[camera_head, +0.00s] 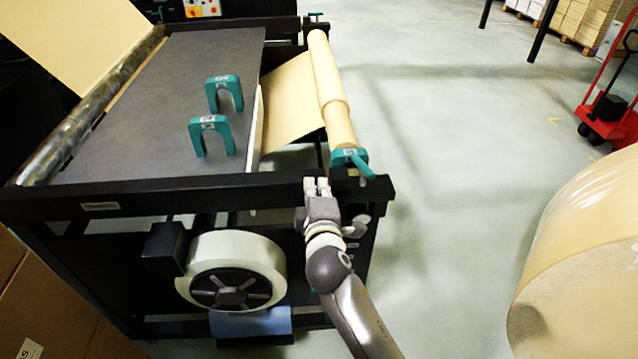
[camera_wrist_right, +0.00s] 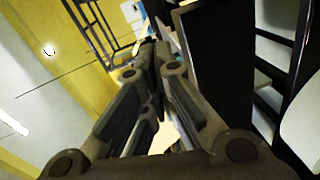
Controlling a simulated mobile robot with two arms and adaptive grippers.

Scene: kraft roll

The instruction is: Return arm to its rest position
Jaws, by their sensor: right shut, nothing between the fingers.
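My right gripper (camera_head: 317,187) is at the front right corner of the black machine frame (camera_head: 200,187), close to its front rail, just below and left of a teal clamp (camera_head: 350,160). It is shut and holds nothing. In the right wrist view its two fingers (camera_wrist_right: 155,60) come together near the middle, with a dark post beside them on the right. I cannot tell whether the fingers touch the frame. My right arm comes up from the bottom of the head view. My left gripper does not show.
A kraft roll (camera_head: 328,85) lies along the machine's right side. Two teal U-shaped pieces (camera_head: 224,94) stand on the grey bed (camera_head: 150,110). A white reel (camera_head: 235,262) hangs below. A large wrapped roll (camera_head: 590,260) and red pallet truck (camera_head: 612,105) are right. Floor between is clear.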

